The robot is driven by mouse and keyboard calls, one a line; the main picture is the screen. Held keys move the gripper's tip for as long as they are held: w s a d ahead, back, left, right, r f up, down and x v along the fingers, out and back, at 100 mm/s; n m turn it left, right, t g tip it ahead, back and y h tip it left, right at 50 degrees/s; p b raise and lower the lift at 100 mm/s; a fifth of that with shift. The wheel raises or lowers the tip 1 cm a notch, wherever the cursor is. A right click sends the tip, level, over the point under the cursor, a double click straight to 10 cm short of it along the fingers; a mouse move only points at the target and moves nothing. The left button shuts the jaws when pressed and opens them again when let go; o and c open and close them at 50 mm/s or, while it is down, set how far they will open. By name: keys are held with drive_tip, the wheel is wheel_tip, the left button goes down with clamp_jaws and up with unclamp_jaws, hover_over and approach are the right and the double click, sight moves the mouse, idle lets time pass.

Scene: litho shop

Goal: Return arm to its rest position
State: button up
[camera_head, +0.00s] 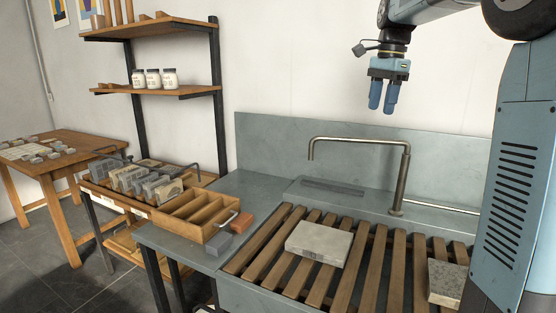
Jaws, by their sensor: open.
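My gripper (382,97) hangs high above the sink area at the upper right, pointing down, with its two blue fingers apart and nothing between them. It is clear of the faucet and the slatted rack below. My blue arm (435,10) reaches in from the top right corner, and its upper links are cut off by the frame edge.
A curved faucet (405,175) rises behind the slatted rack (287,254). A pale stone slab (319,243) and a speckled block (446,283) lie on the rack. Wall shelves (165,27) stand left; the air around my gripper is free.

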drive_tip(key=s+a+f+n+t, duration=0.1)
drive_tip(key=s+f+n, duration=0.3)
drive_tip(key=s, duration=0.5)
drive_tip(key=s+a+f+n+t, duration=0.1)
drive_tip(key=s+f+n, duration=0.4)
drive_tip(key=s, duration=0.5)
drive_tip(key=s+a+f+n+t, duration=0.1)
drive_tip(key=s+f+n+t, duration=0.2)
drive_tip(key=s, duration=0.6)
wheel_tip(320, 180, down, 3)
drive_tip(key=shift+s+f+n+h, duration=0.1)
drive_tip(key=shift+s+n+h, duration=0.3)
drive_tip(key=shift+n, duration=0.6)
